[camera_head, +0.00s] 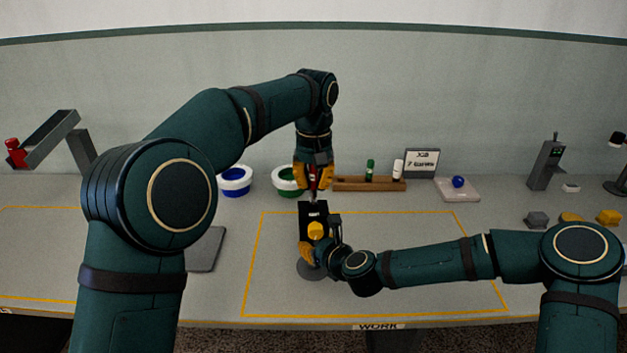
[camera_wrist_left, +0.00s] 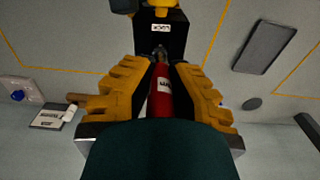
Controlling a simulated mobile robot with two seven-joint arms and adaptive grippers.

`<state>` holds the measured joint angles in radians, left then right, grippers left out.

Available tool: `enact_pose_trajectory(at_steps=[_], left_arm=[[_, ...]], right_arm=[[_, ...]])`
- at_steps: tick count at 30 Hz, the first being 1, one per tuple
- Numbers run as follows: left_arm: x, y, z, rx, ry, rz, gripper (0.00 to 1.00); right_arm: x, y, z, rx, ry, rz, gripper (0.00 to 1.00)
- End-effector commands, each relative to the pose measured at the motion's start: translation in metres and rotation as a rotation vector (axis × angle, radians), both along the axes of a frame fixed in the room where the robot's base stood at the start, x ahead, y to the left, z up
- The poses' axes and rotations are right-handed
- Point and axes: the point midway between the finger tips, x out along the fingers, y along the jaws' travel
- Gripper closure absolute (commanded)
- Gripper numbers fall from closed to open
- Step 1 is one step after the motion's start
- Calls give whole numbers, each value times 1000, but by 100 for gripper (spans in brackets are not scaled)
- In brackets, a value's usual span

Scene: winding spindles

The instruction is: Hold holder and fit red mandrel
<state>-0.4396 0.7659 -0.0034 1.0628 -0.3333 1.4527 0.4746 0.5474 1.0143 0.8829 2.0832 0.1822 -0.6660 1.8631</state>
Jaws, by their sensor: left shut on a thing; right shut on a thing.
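The red mandrel (camera_head: 313,182) is upright between the yellow fingers of my left gripper (camera_head: 315,180), which is shut on it. It also shows in the left wrist view (camera_wrist_left: 161,92), its metal tip pointing at the black holder (camera_wrist_left: 172,38). The holder (camera_head: 308,218) has a label and a yellow knob (camera_head: 316,231), and stands near a round grey base (camera_head: 311,272). The tip is at the holder's far end; I cannot tell whether it has entered. My right gripper (camera_head: 312,250) is shut on the holder from the near side, partly hiding it.
A wooden rack (camera_head: 345,184) with a green and a white mandrel stands behind to the right. A grey pad (camera_head: 206,250) lies left. The marked area right of the holder is partly covered by my right arm.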

Motion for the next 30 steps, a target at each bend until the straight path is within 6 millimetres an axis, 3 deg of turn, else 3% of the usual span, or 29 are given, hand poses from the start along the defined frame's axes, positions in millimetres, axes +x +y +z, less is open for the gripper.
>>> enact_pose_trajectory(at_steps=[30], left_arm=[[0,0,-13,1,0,1,100]], right_arm=[[0,-1,-1,-1,2,-1,100]])
